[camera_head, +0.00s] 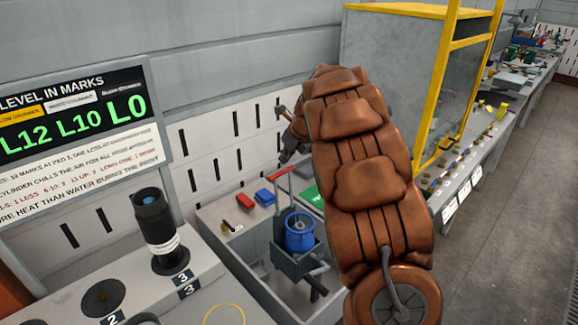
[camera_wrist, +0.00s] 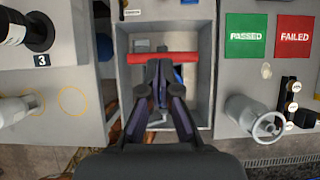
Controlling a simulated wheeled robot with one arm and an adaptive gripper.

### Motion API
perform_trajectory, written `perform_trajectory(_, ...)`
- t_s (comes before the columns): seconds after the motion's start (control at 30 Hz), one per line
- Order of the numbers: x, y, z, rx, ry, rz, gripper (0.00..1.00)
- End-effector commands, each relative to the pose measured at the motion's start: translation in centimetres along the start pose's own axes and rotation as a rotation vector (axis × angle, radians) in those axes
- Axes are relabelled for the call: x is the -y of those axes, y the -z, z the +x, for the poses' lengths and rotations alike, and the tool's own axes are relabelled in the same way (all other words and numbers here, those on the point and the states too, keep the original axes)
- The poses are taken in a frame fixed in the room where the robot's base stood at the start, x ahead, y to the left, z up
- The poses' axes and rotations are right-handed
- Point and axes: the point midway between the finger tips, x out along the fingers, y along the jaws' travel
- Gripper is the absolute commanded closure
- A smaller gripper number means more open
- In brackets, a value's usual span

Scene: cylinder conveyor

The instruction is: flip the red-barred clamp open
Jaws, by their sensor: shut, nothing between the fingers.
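The red-barred clamp (camera_head: 281,172) stands raised over a grey recessed box on the bench; its red bar runs across the top. In the wrist view the red bar (camera_wrist: 188,57) lies crosswise just beyond my fingertips. My gripper (camera_wrist: 160,66) is shut and empty, its tips overlapping the middle of the bar in the picture; I cannot tell whether they touch it. In the head view my gripper (camera_head: 287,154) is just above the bar, partly hidden by my arm. A blue cylinder (camera_head: 299,232) sits in a grey holder below the bar; my fingers mostly hide it in the wrist view.
A black cylinder (camera_head: 157,225) stands at spot 3 on the left bench. Green PASSED (camera_wrist: 246,36) and red FAILED (camera_wrist: 294,36) pads lie right of the box. A grey valve with a handwheel (camera_wrist: 268,124) is below them. A yellow-framed cabinet (camera_head: 438,90) stands at the back right.

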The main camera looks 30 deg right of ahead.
Motion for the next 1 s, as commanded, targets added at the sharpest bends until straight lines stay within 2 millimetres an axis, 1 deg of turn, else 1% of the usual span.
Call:
perform_trajectory(0.2, 0.2, -2.0, -0.9, 0.002, 0.002, 0.0, 1.0)
perform_trajectory(0.5, 0.1, -4.3, -1.9, 0.0, -0.001, 0.002, 1.0)
perform_trajectory(0.7, 0.1, -5.2, -2.4, -0.001, 0.0, 0.001, 1.0)
perform_trajectory(1.0, 0.1, -5.4, -2.5, -0.003, 0.0, 0.003, 1.0)
